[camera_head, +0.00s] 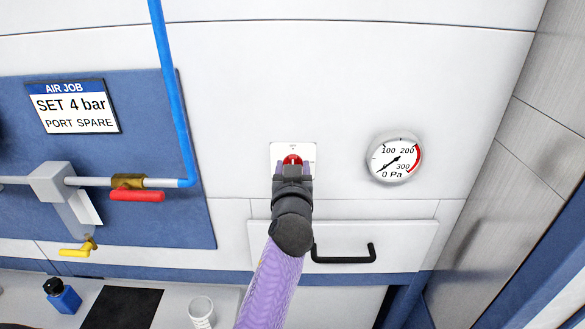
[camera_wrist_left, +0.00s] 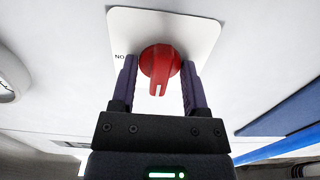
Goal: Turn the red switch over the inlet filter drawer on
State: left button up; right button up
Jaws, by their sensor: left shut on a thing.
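The red switch (camera_head: 292,159) sits on a white plate (camera_head: 307,151) on the white wall panel, above the inlet filter drawer (camera_head: 400,243) with its black handle. My left gripper (camera_head: 292,168) is at the switch and covers most of it in the head view. In the left wrist view the red switch (camera_wrist_left: 160,65) shows between the two purple fingers of my left gripper (camera_wrist_left: 159,82), which is shut on it. A white mark on the knob points toward the gripper's palm. Most of the plate's lettering is hidden. My right gripper is not in view.
A round gauge (camera_head: 396,159) reading near 0 Pa is right of the switch. A blue panel (camera_head: 150,222) at left carries a pipe, a red-handled valve (camera_head: 137,195) and a yellow one. A white cup (camera_head: 201,311) and a blue bottle (camera_head: 62,296) stand on the counter below.

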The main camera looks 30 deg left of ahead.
pick_arm(q)
grip_shut()
